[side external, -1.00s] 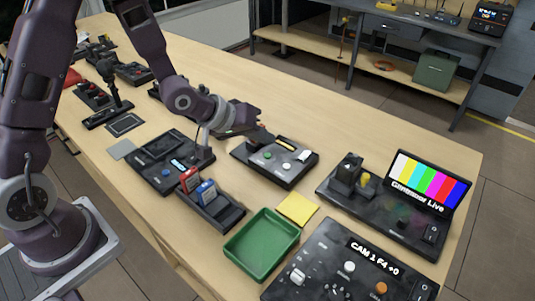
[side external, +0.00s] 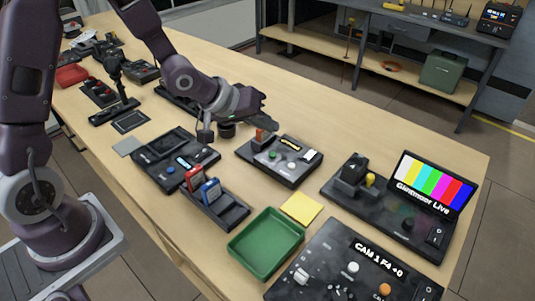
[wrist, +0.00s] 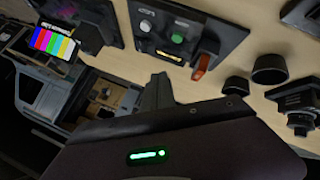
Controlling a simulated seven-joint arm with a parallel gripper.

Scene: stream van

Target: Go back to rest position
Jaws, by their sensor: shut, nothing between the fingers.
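My gripper (side external: 262,117) is shut and empty. It hangs over the table close to a dark control panel (side external: 272,171) with green and white buttons and a white switch. The panel's orange lever (side external: 260,136) stands just below the fingertips in the side view; whether they touch is hard to tell there. In the wrist view the shut fingers (wrist: 158,92) point towards the panel, and the orange lever (wrist: 201,66) shows to their right with a visible gap.
A green tray (side external: 266,270), a yellow pad (side external: 302,208) and a holder (side external: 232,215) with red and blue pieces are in front. A colour-bar screen (side external: 432,182) stands at the right. Several devices crowd the table (side external: 372,143), which is clear along its far side.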

